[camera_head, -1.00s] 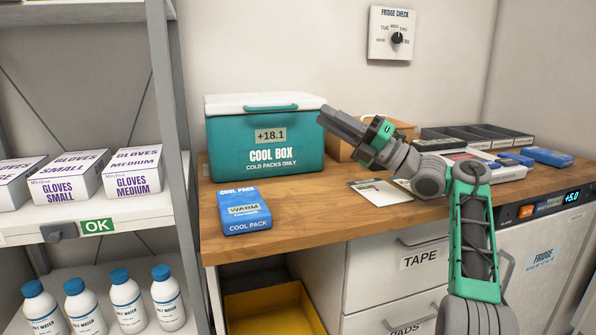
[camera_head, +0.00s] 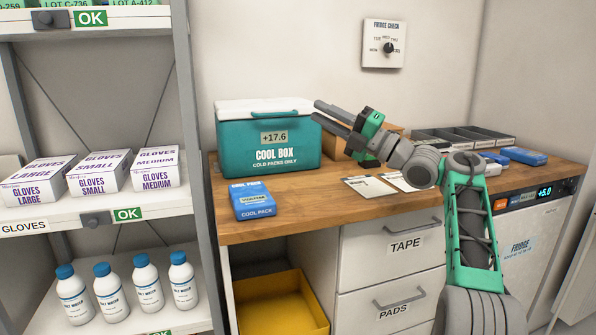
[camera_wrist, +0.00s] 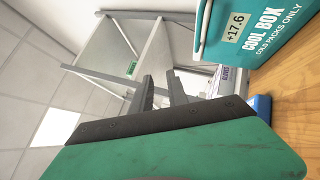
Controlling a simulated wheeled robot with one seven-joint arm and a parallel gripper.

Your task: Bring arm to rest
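My gripper (camera_head: 326,115) is in front of the right end of the teal cool box (camera_head: 265,147), above the counter, pointing left. Its two dark fingers are apart with nothing between them; the gap also shows in the wrist view (camera_wrist: 160,92). My arm reaches in from the lower right with the elbow bent. The cool box has its white lid on and reads +17.6. It also shows at the upper right of the wrist view (camera_wrist: 245,30). A blue cool pack (camera_head: 253,208) lies on the counter in front of the box; its small label is too blurred to read.
The wooden counter (camera_head: 300,212) also holds a cardboard box (camera_head: 335,146), cards (camera_head: 370,187), a dark divided tray (camera_head: 465,137) and another blue pack (camera_head: 524,156). A shelf unit (camera_head: 203,150) with glove boxes and bottles stands left. A fridge (camera_head: 535,240) is below right.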

